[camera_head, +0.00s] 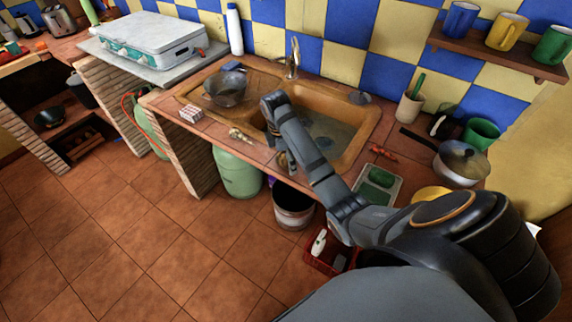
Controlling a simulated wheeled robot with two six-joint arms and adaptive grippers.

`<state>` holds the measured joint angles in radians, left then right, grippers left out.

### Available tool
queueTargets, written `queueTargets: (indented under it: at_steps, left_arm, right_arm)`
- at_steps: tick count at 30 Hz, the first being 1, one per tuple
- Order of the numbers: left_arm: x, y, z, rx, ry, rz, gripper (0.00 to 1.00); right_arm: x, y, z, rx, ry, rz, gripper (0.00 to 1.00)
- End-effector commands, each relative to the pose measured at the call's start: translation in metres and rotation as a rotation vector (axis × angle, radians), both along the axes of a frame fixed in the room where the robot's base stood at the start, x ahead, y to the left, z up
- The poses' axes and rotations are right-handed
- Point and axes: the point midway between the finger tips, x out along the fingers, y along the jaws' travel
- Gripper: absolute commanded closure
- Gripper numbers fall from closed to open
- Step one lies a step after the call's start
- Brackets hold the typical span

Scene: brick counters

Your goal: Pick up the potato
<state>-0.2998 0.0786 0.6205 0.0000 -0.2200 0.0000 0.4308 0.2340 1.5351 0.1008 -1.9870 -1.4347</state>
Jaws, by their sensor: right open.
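I cannot pick out the potato for certain. A small pale, lumpy item (240,135) lies on the tiled counter in front of the sink, and it is too small to tell what it is. My right arm reaches in from the lower right and bends down at the sink's front edge. My right gripper (284,161) points down at the counter's front edge, to the right of the pale item and apart from it. It is open, and its fingers are small and partly hidden by the arm. My left gripper is not in view.
The brown sink (352,140) lies behind my right arm, with a metal bowl (226,89) at its left. The floor is open at left.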

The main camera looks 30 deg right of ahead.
Motion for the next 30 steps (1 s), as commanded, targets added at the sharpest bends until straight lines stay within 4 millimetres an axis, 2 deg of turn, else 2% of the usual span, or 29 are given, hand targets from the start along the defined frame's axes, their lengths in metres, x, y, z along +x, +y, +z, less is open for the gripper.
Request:
queueTargets:
  at_steps: [3,4,17,25,30]
  left_arm:
    - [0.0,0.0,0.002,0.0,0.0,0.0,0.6]
    - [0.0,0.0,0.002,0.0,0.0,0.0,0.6]
    - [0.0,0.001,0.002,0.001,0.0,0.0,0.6]
    - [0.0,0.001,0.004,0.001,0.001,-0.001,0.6]
    - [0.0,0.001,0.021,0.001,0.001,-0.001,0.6]
  right_arm:
    - [0.0,0.0,0.002,0.0,-0.001,0.0,0.04]
    - [0.0,0.0,0.002,0.0,-0.001,0.0,0.06]
    - [0.0,0.0,0.002,0.0,-0.001,0.0,0.63]
    - [0.0,0.0,0.005,0.0,-0.001,0.0,0.64]
    - [0.001,0.0,0.027,-0.001,-0.003,0.0,0.64]
